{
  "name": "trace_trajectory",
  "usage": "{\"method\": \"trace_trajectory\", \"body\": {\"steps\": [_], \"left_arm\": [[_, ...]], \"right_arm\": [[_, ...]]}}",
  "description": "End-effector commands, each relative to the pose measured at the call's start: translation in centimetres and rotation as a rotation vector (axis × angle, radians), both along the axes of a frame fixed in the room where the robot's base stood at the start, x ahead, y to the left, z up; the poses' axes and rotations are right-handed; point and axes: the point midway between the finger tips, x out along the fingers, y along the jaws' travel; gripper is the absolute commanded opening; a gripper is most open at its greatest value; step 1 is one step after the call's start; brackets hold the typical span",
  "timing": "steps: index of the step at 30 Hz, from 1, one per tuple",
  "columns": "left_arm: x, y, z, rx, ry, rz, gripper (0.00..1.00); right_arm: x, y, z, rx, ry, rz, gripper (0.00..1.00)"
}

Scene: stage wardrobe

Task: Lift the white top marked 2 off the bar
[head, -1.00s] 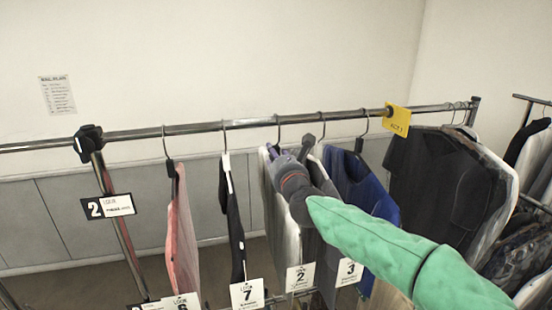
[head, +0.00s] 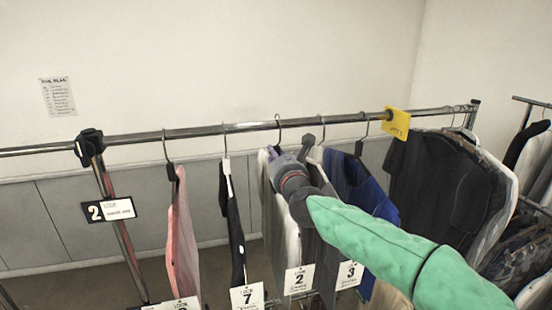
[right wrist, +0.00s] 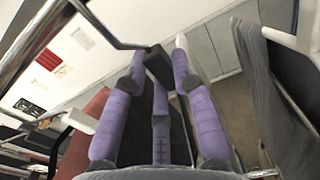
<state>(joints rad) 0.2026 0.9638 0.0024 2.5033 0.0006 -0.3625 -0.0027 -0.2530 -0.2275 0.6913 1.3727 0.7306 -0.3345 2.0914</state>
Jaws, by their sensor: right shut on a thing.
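The white top marked 2 (head: 291,240) hangs below the rail (head: 235,127), with its number 2 tag (head: 299,279) at the bottom. My right gripper (head: 271,155) comes in from the right at the top's hanger, just below the rail. In the right wrist view, its purple fingers (right wrist: 160,85) are closed around the hanger's dark neck (right wrist: 158,64), with the hook (right wrist: 105,32) running up toward the rail. Whether the hook is clear of the rail I cannot tell. My left gripper is not in view.
A black garment tagged 7 (head: 233,225) and a pink one (head: 181,240) hang to the left. A blue garment (head: 358,190) with tag 3 hangs close on the right, behind my arm. A yellow tag (head: 397,123) marks the rail before dark clothes (head: 435,185).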

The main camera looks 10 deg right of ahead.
Motion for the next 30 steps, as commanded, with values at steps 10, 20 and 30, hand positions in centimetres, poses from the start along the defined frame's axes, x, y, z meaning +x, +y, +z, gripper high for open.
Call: {"method": "trace_trajectory", "body": {"steps": [10, 20, 30], "left_arm": [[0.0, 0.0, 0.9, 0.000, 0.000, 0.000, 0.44], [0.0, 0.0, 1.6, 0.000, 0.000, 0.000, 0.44], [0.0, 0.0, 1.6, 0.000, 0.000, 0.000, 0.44]], "right_arm": [[0.0, 0.0, 1.5, 0.000, -0.003, 0.000, 0.00], [0.0, 0.0, 2.6, 0.001, -0.003, -0.001, 0.00], [0.0, 0.0, 2.6, 0.001, -0.003, -0.001, 0.00]]}}
